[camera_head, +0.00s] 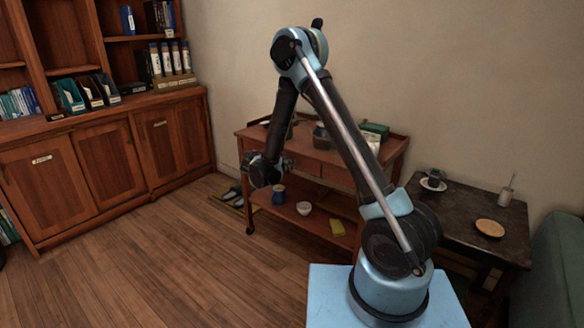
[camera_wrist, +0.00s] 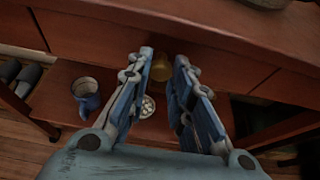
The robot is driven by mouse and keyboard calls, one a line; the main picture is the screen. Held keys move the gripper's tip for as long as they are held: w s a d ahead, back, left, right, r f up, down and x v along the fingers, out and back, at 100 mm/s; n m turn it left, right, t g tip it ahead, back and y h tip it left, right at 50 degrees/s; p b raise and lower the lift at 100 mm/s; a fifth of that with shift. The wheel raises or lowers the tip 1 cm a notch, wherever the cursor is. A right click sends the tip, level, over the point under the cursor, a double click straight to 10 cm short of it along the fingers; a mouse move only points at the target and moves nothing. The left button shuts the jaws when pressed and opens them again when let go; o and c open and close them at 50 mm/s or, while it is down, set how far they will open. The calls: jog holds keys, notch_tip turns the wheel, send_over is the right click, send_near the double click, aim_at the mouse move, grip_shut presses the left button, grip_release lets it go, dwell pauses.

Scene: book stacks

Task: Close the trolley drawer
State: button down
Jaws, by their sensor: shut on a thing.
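The trolley (camera_head: 395,150) is a reddish wooden cart against the wall, with a lower shelf. Its drawer (camera_head: 308,165) is in the front under the top, partly hidden by my arm. In the wrist view the drawer front (camera_wrist: 215,62) spans the upper part. A brass-coloured knob (camera_wrist: 161,68) shows between my fingertips. My gripper (camera_wrist: 164,62) is shut on this knob; it also shows at the trolley's front in the head view (camera_head: 287,164). How far the drawer stands out is hard to tell.
The lower shelf holds a blue mug (camera_head: 278,194), a white bowl (camera_head: 303,208) and a yellow item (camera_head: 337,228). Slippers (camera_head: 232,193) lie on the floor at left. A dark side table (camera_head: 465,215) stands at right. The wooden floor at front left is clear.

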jog(key=shift+w+a, duration=0.1)
jog(key=c, duration=1.4)
grip_release()
jog(key=shift+w+d, duration=0.1)
jog(key=shift+d, duration=0.1)
jog(key=v, duration=1.2)
jog(key=shift+f, duration=0.1)
